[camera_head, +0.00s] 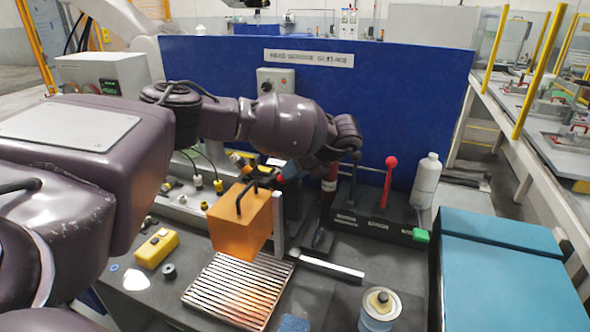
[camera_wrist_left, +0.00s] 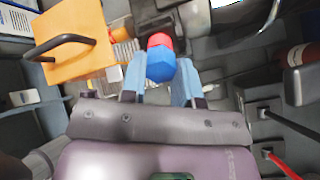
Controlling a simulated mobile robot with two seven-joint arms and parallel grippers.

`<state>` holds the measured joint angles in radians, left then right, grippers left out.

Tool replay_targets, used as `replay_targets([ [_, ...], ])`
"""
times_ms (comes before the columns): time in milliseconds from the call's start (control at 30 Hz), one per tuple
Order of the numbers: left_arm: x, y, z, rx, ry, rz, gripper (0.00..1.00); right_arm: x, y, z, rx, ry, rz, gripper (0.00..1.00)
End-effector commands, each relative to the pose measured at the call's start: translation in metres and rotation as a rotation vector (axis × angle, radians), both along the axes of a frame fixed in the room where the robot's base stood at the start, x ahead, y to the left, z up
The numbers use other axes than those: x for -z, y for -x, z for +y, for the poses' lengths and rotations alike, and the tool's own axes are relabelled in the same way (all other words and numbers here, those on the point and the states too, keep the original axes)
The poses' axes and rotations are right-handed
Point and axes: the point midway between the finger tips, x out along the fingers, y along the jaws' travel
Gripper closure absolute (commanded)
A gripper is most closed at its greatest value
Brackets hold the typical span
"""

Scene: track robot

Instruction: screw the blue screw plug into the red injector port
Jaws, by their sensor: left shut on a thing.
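The blue screw plug (camera_wrist_left: 160,68) sits between the blue-grey fingers of my left gripper (camera_wrist_left: 159,80) in the left wrist view, and the gripper is shut on it. The red injector port (camera_wrist_left: 159,40) shows directly beyond the plug, lined up with it. They look close or touching; how far the plug is in cannot be told. In the head view my left arm reaches over the bench from the left, with its hand partly hidden behind the orange block (camera_head: 239,225). My right gripper is not in view.
The orange block with its black handle stands close to the hand. A striped tray (camera_head: 205,292), yellow box (camera_head: 156,248), metal can (camera_head: 379,312), white bottle (camera_head: 427,180) and red-knobbed lever (camera_head: 389,175) surround it. A blue panel (camera_head: 400,95) stands behind.

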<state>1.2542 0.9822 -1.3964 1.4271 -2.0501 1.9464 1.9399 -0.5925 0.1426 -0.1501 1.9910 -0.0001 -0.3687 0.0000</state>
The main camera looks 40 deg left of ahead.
Motion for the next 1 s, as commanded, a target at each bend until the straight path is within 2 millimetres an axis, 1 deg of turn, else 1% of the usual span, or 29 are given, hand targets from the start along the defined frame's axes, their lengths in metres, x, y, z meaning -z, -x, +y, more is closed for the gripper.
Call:
replay_targets([
  [167,0.0,0.0,0.0,0.006,0.001,0.006,1.0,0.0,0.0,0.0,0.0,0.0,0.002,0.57],
  [267,-0.001,0.0,0.0,0.05,0.011,0.048,1.0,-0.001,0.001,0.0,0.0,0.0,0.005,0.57],
  [667,-0.001,0.0,0.0,0.344,0.08,0.334,1.0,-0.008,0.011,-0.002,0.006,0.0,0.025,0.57],
  [1000,0.0,0.0,0.0,0.59,0.138,0.574,1.0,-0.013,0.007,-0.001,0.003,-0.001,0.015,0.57],
])
